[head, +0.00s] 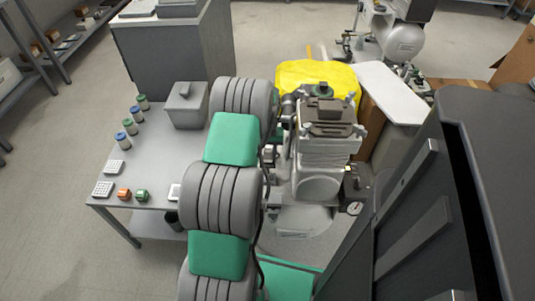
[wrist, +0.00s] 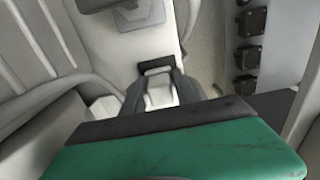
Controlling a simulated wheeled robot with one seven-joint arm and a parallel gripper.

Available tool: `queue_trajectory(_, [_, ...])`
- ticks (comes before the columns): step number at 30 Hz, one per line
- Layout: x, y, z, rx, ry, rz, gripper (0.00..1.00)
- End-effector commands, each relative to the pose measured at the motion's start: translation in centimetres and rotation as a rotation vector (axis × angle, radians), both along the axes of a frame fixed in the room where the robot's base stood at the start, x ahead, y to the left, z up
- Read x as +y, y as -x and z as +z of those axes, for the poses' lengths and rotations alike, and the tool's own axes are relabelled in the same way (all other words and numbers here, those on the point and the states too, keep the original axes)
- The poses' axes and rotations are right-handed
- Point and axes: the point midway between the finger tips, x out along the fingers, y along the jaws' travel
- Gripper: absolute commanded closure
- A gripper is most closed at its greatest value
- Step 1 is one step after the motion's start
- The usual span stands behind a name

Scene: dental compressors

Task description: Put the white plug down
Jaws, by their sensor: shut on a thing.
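In the wrist view, my gripper (wrist: 158,88) has dark fingers close around a small white piece, which looks like the white plug (wrist: 160,95). A dark bar (wrist: 156,65) lies just beyond the piece. Pale rounded surfaces lie around it; I cannot tell whether the plug touches them. A green pad with a dark edge fills the bottom of this view and hides what lies below. In the head view, my arm reaches up beside the grey compressor (head: 322,150); I cannot make out the fingertips or the plug there.
A yellow cover (head: 315,75) lies behind the compressor. A dark cabinet (head: 440,200) blocks the right. Several black sockets (wrist: 249,55) show in the wrist view.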

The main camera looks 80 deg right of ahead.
Motion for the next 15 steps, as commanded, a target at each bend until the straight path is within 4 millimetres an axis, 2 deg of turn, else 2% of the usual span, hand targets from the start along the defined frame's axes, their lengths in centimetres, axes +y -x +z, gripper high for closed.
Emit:
queue_trajectory(3, [-0.03,-0.01,-0.07,0.0,0.001,0.0,1.0])
queue_trajectory(4, [-0.01,0.0,-0.09,0.0,0.0,0.0,0.62])
queue_trajectory(11, [-0.01,0.0,-0.08,0.0,0.0,0.0,0.43])
queue_trajectory(15, [-0.01,0.0,-0.08,0.0,0.0,0.0,0.43])
